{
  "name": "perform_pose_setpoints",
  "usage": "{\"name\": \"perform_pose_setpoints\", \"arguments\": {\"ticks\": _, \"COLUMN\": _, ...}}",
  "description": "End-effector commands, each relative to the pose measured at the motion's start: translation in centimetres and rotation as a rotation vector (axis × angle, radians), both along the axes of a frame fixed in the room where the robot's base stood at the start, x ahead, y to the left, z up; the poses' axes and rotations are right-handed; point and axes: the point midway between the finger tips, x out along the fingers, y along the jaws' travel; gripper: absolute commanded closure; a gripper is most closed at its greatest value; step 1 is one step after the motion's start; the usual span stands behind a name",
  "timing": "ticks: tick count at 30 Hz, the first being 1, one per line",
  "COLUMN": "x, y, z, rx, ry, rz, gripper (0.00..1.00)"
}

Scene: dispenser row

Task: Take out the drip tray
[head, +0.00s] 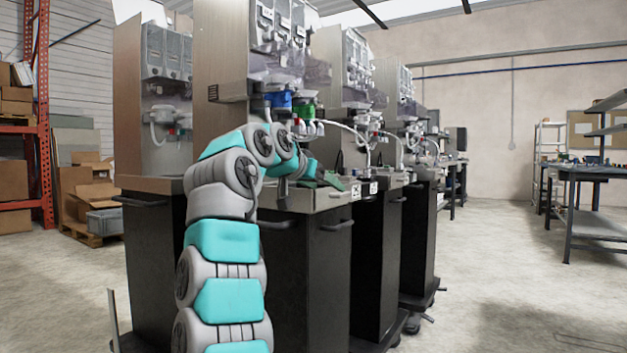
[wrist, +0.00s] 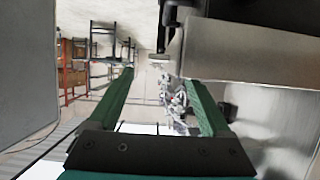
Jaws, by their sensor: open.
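The nearest dispenser with blue and green valves (head: 290,102) stands on a black cabinet (head: 305,285) in the head view. A grey metal tray-like ledge (head: 318,199) lies on the cabinet top below the valves; I cannot tell which part of it is the drip tray, as my arm covers some of it. My gripper (head: 334,181) is just above this ledge, with its green fingers partly hidden. In the wrist view my gripper (wrist: 165,78) is open, with nothing held between its two green fingers. A large grey metal block (wrist: 250,50) is close beside the right finger.
More dispensers (head: 350,75) on black cabinets stand in a row behind, and another one (head: 160,80) stands at the left. A workbench (head: 585,172) is at the far right. Boxes and an orange rack (head: 40,120) are at the far left. The floor at the right is clear.

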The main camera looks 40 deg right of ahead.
Motion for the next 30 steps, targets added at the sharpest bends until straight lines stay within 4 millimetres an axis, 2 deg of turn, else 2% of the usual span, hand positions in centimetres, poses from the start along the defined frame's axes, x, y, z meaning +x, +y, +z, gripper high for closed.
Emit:
{"name": "perform_pose_setpoints", "arguments": {"ticks": 3, "x": 0.6, "y": -1.8, "z": -0.7, "rx": 0.003, "ry": 0.001, "rz": -0.001, "gripper": 0.18}}
{"name": "perform_pose_setpoints", "arguments": {"ticks": 9, "x": 1.6, "y": -4.1, "z": -1.7, "rx": 0.002, "ry": 0.003, "rz": -0.001, "gripper": 0.18}}
{"name": "perform_pose_setpoints", "arguments": {"ticks": 15, "x": 2.0, "y": -4.9, "z": -2.2, "rx": 0.0, "ry": -0.001, "rz": 0.0, "gripper": 0.18}}
{"name": "perform_pose_setpoints", "arguments": {"ticks": 23, "x": 2.1, "y": -5.0, "z": -2.3, "rx": 0.0, "ry": -0.001, "rz": 0.0, "gripper": 0.18}}
{"name": "perform_pose_setpoints", "arguments": {"ticks": 30, "x": 2.1, "y": -5.0, "z": -2.3, "rx": 0.0, "ry": 0.0, "rz": 0.0, "gripper": 0.42}}
